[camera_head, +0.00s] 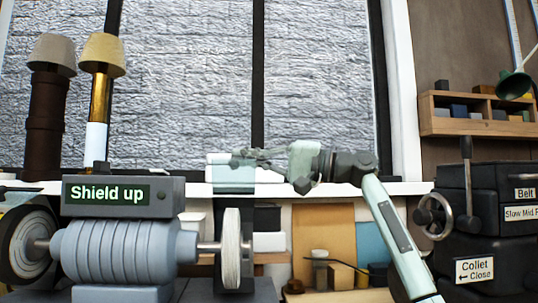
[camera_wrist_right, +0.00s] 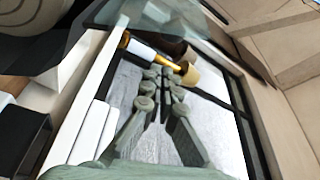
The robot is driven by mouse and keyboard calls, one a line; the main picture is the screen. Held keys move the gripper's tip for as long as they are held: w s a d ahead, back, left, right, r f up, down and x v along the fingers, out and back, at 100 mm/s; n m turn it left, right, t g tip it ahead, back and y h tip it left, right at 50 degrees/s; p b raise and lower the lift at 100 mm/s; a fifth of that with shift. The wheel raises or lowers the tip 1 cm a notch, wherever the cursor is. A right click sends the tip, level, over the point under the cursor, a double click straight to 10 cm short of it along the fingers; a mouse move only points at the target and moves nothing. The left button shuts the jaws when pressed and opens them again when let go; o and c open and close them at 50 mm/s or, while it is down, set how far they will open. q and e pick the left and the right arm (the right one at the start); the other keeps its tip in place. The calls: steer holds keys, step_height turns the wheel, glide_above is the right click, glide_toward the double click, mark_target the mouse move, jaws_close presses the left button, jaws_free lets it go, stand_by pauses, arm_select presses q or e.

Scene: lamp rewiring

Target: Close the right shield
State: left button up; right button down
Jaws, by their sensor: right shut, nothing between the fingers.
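The grinder (camera_head: 120,250) carries a lit sign (camera_head: 107,194) reading "Shield up". The right shield (camera_head: 234,180) is a clear greenish pane above the pale right wheel (camera_head: 232,250), standing raised. It also shows in the right wrist view as a clear pane (camera_wrist_right: 150,14) along the top. My right gripper (camera_head: 242,157) is shut and empty, with its fingers pointing left at the height of the shield's upper edge. I cannot tell whether they touch it. The shut fingers also show in the right wrist view (camera_wrist_right: 164,76). My left gripper is not in view.
Two lamps, one dark (camera_head: 46,115) and one brass and white (camera_head: 100,95), stand behind the grinder at left. A window (camera_head: 190,80) and white sill (camera_head: 400,188) lie behind. A dark machine with a handwheel (camera_head: 433,216) stands at right.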

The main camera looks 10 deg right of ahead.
mark_target(234, 177)
steer(key=shift+s+d+f, duration=0.15)
steer(key=shift+s+f, duration=0.1)
steer(key=shift+s, duration=0.35)
steer(key=shift+s+d+f, duration=0.15)
steer(key=shift+s+f, duration=0.1)
steer(key=shift+s, duration=0.35)
steer(key=shift+s+a+f, duration=0.1)
steer(key=shift+s+f, duration=0.1)
steer(key=shift+s, duration=0.35)
